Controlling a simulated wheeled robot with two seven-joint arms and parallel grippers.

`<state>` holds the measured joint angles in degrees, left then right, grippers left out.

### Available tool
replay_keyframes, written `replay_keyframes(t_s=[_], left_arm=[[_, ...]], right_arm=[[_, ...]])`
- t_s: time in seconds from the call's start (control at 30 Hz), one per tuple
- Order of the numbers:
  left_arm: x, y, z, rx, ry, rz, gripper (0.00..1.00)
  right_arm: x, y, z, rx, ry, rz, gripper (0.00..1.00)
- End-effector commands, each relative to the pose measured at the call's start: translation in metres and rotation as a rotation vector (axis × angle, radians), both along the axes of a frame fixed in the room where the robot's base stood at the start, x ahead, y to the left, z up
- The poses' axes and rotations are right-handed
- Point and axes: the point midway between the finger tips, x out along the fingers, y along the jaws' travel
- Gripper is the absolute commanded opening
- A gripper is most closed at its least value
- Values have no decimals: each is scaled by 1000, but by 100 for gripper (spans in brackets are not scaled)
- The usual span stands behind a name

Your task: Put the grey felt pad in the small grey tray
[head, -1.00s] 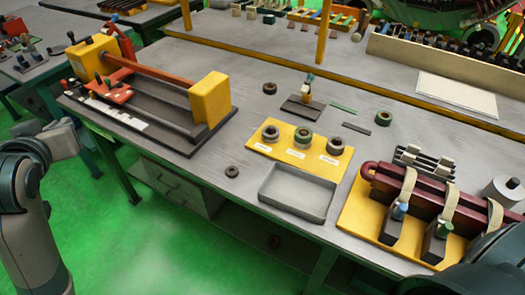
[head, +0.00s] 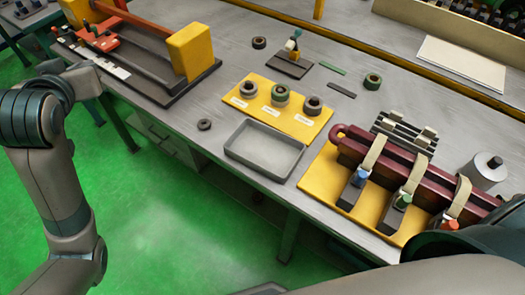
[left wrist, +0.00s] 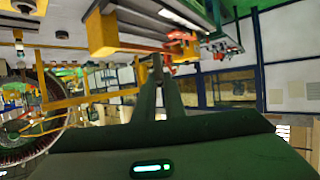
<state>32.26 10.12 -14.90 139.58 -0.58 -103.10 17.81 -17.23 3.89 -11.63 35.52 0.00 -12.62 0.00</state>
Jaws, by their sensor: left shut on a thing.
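The small grey tray (head: 265,150) lies on the bench near its front edge, shallow and empty. My left gripper (head: 88,80) is at the left of the head view, off the bench's front side and well left of the tray. In the left wrist view its fingers (left wrist: 160,68) come together on a thing too small and dark to identify. I cannot make out a grey felt pad for certain. A flat dark grey strip (head: 341,90) lies behind the tray, apart from my gripper. My right gripper is not in view.
A yellow board (head: 300,126) with several rings stands behind the tray. A maroon fixture on a yellow base (head: 316,180) is at its right. A black ring (head: 204,124) lies to its left. A yellow-ended rig (head: 190,50) fills the far left of the bench.

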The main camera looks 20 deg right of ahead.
Motion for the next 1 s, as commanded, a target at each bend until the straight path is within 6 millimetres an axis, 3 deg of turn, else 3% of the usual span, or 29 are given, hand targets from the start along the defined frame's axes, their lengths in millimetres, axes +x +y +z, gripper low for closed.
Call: replay_keyframes(t_s=[0.17,0.37,0.47,0.67,0.87,1.0], left_arm=[[0,-7,-4,1,2,-14,0],[1,-46,-25,-2,4,-91,0],[-1,-81,-44,-2,6,-159,0],[-20,-172,-86,-2,5,-335,0],[-59,-267,-121,-3,5,-518,0],[-95,-330,-138,-3,1,-640,0]], right_arm=[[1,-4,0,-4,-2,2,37],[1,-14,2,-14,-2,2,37],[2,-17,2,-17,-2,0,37],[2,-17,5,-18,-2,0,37],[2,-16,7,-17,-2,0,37],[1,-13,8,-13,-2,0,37]])
